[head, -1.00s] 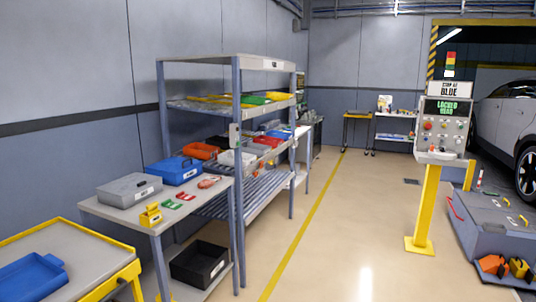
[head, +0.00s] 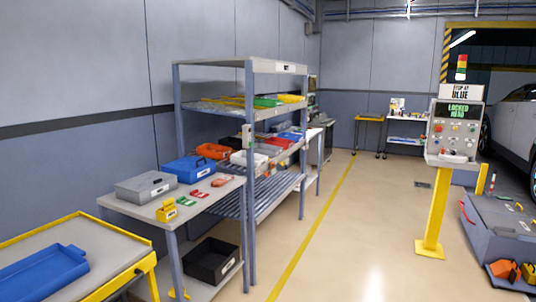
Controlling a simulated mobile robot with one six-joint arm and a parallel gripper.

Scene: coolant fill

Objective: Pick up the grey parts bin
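A grey lidded box with a pale label on its front (head: 146,187) sits on the top of the grey workbench (head: 205,207), at its left end near the wall. It is the only grey bin-like thing on that bench, and I cannot tell for sure that it is the parts bin. A blue case (head: 190,169) stands just behind it to the right. My gripper is not in view.
A yellow-edged cart (head: 118,268) with a blue tray (head: 42,270) stands at the lower left. A black bin (head: 211,261) is on the bench's lower shelf. A yellow-post control panel (head: 432,210) stands at the right. The floor between is clear.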

